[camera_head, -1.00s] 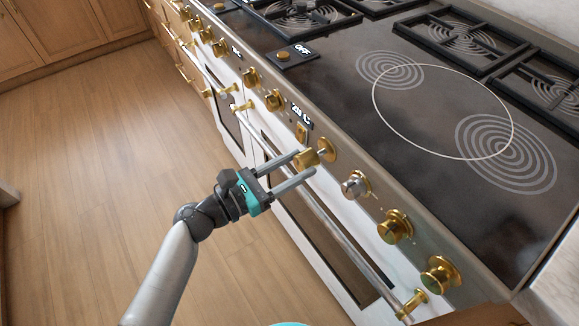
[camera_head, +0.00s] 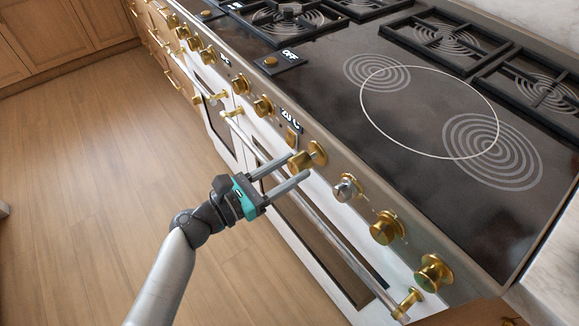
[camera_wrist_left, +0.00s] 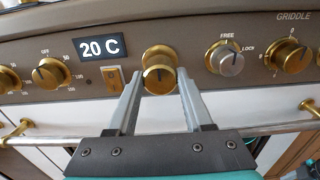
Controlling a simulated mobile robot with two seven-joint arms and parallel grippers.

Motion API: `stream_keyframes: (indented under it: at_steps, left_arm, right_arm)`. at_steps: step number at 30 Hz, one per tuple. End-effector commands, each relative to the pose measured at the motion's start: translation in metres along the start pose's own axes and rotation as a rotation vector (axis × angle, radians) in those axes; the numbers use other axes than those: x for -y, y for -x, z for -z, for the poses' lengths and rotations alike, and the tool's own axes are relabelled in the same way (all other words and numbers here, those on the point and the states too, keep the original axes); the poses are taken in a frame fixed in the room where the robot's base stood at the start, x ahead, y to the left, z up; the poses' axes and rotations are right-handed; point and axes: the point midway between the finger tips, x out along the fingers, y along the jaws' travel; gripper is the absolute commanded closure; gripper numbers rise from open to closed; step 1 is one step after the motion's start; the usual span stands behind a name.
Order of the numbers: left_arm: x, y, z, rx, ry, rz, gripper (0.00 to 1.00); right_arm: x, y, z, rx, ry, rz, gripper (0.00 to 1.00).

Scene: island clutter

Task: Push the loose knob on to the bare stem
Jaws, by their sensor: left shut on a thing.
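The loose knob (camera_head: 300,161) is brass and is held between the two fingers of my left gripper (camera_head: 299,164), which is shut on it. The knob is right in front of a round brass backing plate (camera_head: 318,152) on the stove's front panel. The bare stem is hidden behind the knob, and I see no clear gap between knob and plate. In the left wrist view the knob (camera_wrist_left: 159,79) sits between the fingertips, and the plate (camera_wrist_left: 159,54) shows just above it. My right gripper is not in view.
A silver knob (camera_head: 347,187) and brass knobs (camera_head: 387,227) follow to the right on the panel. A lit display (camera_wrist_left: 100,47) and a brass switch (camera_wrist_left: 114,80) are to the left. The oven's handle bar (camera_head: 335,237) runs below the gripper. The floor (camera_head: 90,190) is clear.

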Motion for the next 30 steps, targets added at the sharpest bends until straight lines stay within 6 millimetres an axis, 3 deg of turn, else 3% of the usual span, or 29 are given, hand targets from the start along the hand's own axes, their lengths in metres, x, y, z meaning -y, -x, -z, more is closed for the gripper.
stream_keyframes:
  at_steps: [30]
  left_arm:
    - [0.0000,-0.0094,0.0001,0.001,0.000,0.000,1.00]
  right_arm:
    - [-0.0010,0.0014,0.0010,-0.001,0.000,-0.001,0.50]
